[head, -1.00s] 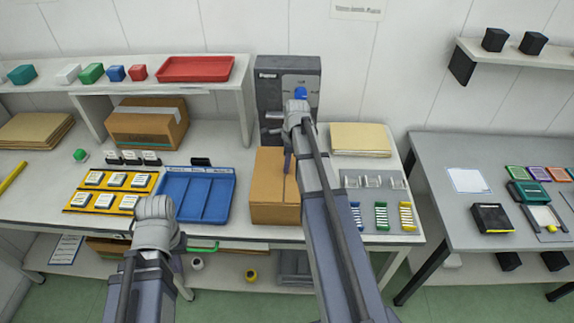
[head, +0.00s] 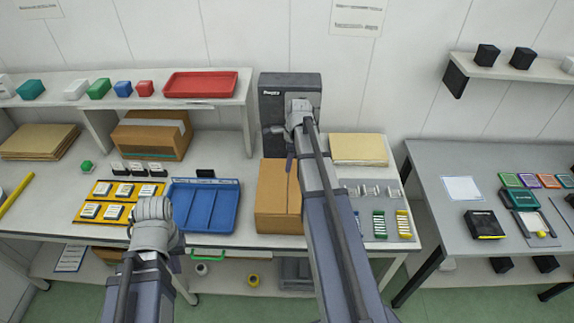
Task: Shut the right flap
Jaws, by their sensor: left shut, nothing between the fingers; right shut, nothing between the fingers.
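The brown cardboard box (head: 272,212) stands on the white workbench, right of the blue tray. Its visible top looks flat, with a seam running front to back. My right arm crosses in front of the box's right side, so the right flap is mostly hidden and I cannot tell how it lies. My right gripper (head: 291,167) is shut and empty, pointing down over the back part of the box top. I cannot tell whether it touches the cardboard. My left gripper (head: 131,228) is shut and empty, at the bench front near the yellow rack, away from the box.
The blue tray (head: 204,207) lies close left of the box. A grey machine (head: 275,105) stands behind it. Brown envelopes (head: 358,149) and a grey tray of small strips (head: 372,208) lie to the right.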

